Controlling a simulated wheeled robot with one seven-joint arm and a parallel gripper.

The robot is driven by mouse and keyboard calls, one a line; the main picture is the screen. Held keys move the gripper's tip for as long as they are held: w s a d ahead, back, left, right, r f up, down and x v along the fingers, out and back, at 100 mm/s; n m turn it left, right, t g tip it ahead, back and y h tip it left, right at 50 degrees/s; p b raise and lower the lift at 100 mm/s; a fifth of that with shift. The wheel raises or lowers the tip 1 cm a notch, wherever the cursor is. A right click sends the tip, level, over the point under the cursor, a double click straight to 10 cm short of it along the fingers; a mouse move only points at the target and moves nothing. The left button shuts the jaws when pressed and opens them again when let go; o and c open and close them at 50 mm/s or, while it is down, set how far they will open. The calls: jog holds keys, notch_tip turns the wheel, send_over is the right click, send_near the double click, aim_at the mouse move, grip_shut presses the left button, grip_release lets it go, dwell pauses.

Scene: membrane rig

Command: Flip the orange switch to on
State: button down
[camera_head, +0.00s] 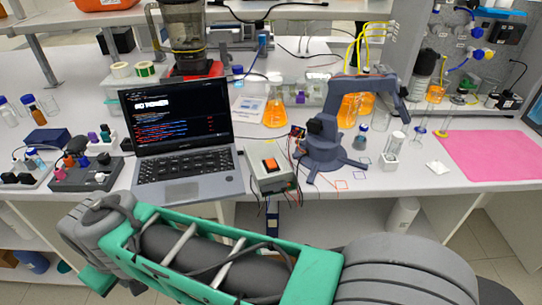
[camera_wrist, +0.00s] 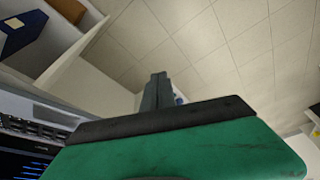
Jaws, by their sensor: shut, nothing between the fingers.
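The orange switch (camera_head: 269,164) sits on top of a small grey-white box (camera_head: 268,181) near the front edge of the bench, in the head view. Wires run from the box. Which way the switch is set is too small to tell. In the wrist view my gripper (camera_wrist: 160,78) shows beyond a green and black housing, its two grey fingers shut together with nothing between them. The switch is not seen in the wrist view.
An open laptop (camera_head: 183,137) stands left of the box. A small dark blue robot arm (camera_head: 322,150) stands close on its right. Flasks with orange liquid (camera_head: 275,112) stand behind. A pink mat (camera_head: 490,154) lies at the right. The bench's front edge lies close before the box.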

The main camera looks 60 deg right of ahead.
jog(key=w+d+r+m+g+h+p, duration=0.1)
jog(key=w+d+r+m, duration=0.1)
jog(key=d+r+m, duration=0.35)
jog(key=w+d+r+m+h+p, duration=0.1)
jog(key=d+r+m+p, duration=0.1)
jog(key=d, duration=0.7)
notch_tip(320, 180, up, 9)
jog(key=m+g+p, duration=0.4)
jog(key=m+g, duration=0.1)
jog(key=m, duration=1.5)
send_over(272, 165)
jog(key=w+a, duration=0.3)
jog(key=shift+d+r, duration=0.1)
jog(key=shift+d, duration=0.05)
jog(key=shift+s, duration=0.1)
jog(key=b+x, duration=0.1)
jog(key=x, duration=0.3)
jog(key=b+x, duration=0.1)
jog(key=x, duration=0.3)
jog(key=w+b+x, duration=0.1)
jog(key=x, duration=0.3)
jog(key=shift+f, duration=1.05)
